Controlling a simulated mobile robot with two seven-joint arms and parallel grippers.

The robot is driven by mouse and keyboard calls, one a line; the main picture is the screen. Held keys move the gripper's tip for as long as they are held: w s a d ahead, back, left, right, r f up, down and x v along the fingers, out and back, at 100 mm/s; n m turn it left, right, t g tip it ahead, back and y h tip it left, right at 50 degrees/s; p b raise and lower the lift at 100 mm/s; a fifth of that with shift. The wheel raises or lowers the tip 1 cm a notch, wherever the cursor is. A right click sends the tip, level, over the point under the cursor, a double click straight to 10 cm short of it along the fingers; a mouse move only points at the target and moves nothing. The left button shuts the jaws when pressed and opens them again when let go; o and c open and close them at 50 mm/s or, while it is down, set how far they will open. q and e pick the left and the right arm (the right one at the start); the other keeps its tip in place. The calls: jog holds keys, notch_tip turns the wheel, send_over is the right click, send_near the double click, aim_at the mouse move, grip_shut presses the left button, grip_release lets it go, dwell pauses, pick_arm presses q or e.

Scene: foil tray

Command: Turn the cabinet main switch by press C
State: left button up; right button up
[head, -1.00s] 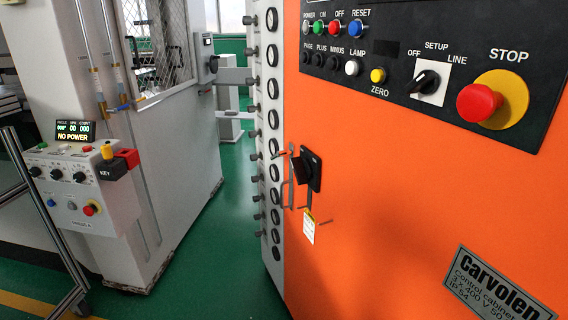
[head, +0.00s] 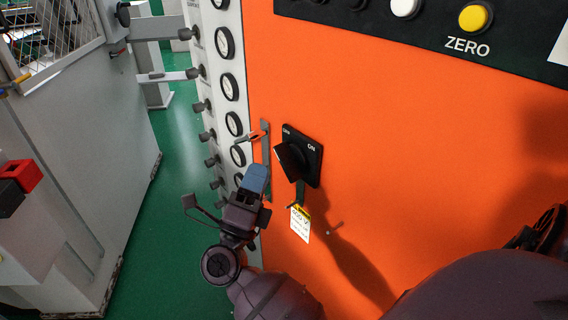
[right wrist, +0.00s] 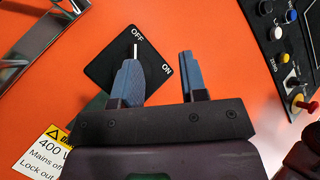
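The main switch (head: 311,153) is a black square plate with OFF and ON marks and a black handle, on the orange cabinet front (head: 400,150). In the right wrist view the switch plate (right wrist: 107,72) lies beyond my fingers, and the handle's white line points at OFF. My right gripper (head: 256,178) is just left of and below the switch in the head view. In the right wrist view its blue fingers (right wrist: 160,68) are apart with nothing gripped. The left finger overlaps and hides most of the handle; I cannot tell whether it touches. My left gripper is not in view.
A yellow-topped warning tag (head: 300,223) hangs below the switch. A metal bar handle (head: 266,155) stands just left of it. A column of gauges (head: 229,88) lines the cabinet's left edge. The control panel (head: 430,28) is above. Green floor shows at left.

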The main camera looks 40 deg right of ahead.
aim_at(282, 166)
jog(key=d+m+g+y, duration=0.1)
jog(key=d+m+g, duration=0.1)
jog(key=m+g, duration=0.1)
jog(key=d+m+g+y, duration=0.2)
jog(key=d+m+g, duration=0.1)
jog(key=m+g, duration=0.1)
jog(key=w+d+f+m+g+y, duration=0.1)
jog(key=d+m+g, duration=0.2)
jog(key=g, duration=0.1)
jog(key=shift+w+m+y, duration=0.1)
jog(key=shift+m+y, duration=0.2)
dwell(0.3)
jog(key=shift+f, duration=0.1)
grip_shut()
